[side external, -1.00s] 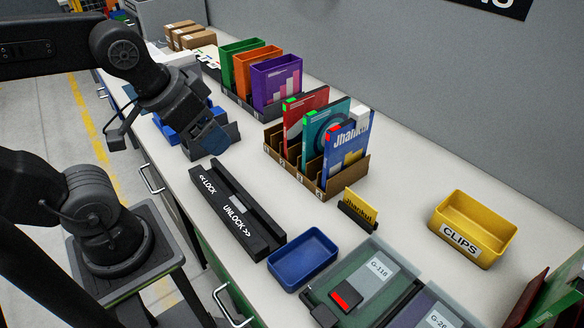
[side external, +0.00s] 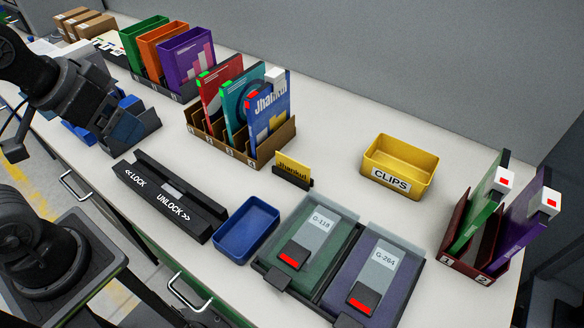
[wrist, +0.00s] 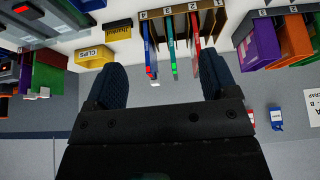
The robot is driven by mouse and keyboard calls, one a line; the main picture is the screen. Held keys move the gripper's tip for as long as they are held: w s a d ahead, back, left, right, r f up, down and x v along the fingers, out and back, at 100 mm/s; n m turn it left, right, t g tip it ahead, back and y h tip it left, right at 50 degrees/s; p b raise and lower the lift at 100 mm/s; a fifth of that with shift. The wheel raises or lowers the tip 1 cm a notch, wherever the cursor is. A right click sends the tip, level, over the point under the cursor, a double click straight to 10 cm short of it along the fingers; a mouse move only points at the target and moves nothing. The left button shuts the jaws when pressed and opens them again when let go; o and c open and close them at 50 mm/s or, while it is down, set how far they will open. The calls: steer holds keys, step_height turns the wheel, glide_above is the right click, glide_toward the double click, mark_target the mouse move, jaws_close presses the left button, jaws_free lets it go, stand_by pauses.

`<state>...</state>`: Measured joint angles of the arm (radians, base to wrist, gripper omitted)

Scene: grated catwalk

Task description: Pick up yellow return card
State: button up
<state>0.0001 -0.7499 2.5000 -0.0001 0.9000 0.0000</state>
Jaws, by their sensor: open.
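The yellow return card (side external: 293,165) stands upright in a small black holder (side external: 292,180) on the bench, in the middle of the side view. In the wrist view the card (wrist: 117,30) appears upside down near the top, left of the book rack. My gripper (wrist: 160,68) is open and empty, its two dark blue pads spread wide apart. In the side view my wrist is at the left, well away from the card, over the left part of the bench. The book rack lies between the pads in the wrist picture, farther off, with nothing held.
The book rack (side external: 270,147) stands behind and left of the card. A yellow clips bin (side external: 410,160) is to the right, a blue tray (side external: 222,246) in front, a black lock bar (side external: 134,192) front left. Green and purple lidded cases (side external: 318,212) lie front right. Bench around the card is partly clear.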

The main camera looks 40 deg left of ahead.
steer(key=shift+c, duration=0.4)
steer(key=c, duration=0.8)
steer(key=shift+o, duration=0.2)
